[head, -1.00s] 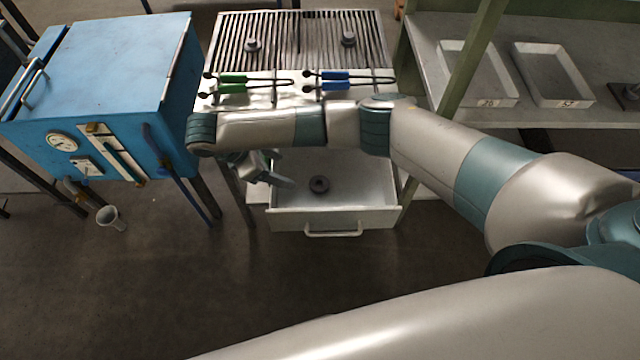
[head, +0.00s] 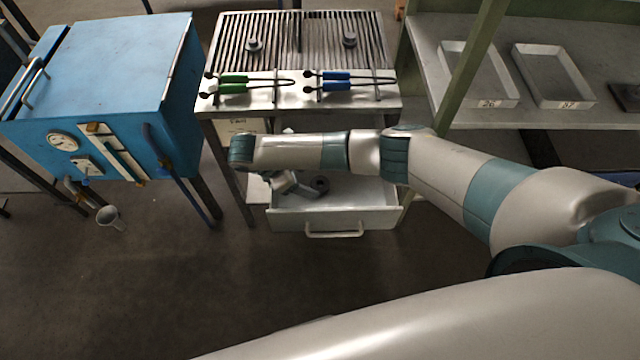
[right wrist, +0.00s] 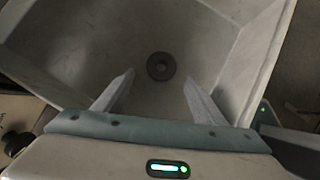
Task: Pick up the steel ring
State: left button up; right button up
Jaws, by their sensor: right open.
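The steel ring (head: 320,184) is a small dark ring lying on the floor of the open drawer (head: 385,217). In the right wrist view the ring (right wrist: 160,66) lies flat, beyond and roughly midway between my fingertips. My right gripper (head: 305,189) is over the drawer, just left of the ring in the head view, partly hidden by my wrist. In the right wrist view the right gripper (right wrist: 158,80) has its two fingers spread wide with nothing between them. My left gripper is not in view.
A slatted table (head: 300,104) above the drawer holds green-handled tongs (head: 235,88), blue-handled tongs (head: 335,86) and two small dark pieces. A blue furnace (head: 110,70) stands left. Shelving at right holds two white trays (head: 555,76). The drawer walls (right wrist: 265,60) surround the ring.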

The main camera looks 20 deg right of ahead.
aim_at(317, 183)
jog(key=shift+d+f+p, duration=0.35)
jog(key=shift+d+p, duration=0.15)
jog(key=shift+d, duration=0.15)
jog(key=p+x, duration=0.1)
jog(key=x, duration=0.2)
jog(key=shift+d, duration=0.2)
jog(key=shift+d+f, duration=0.15)
jog(key=shift+f, duration=0.2)
jog(key=c, duration=1.4)
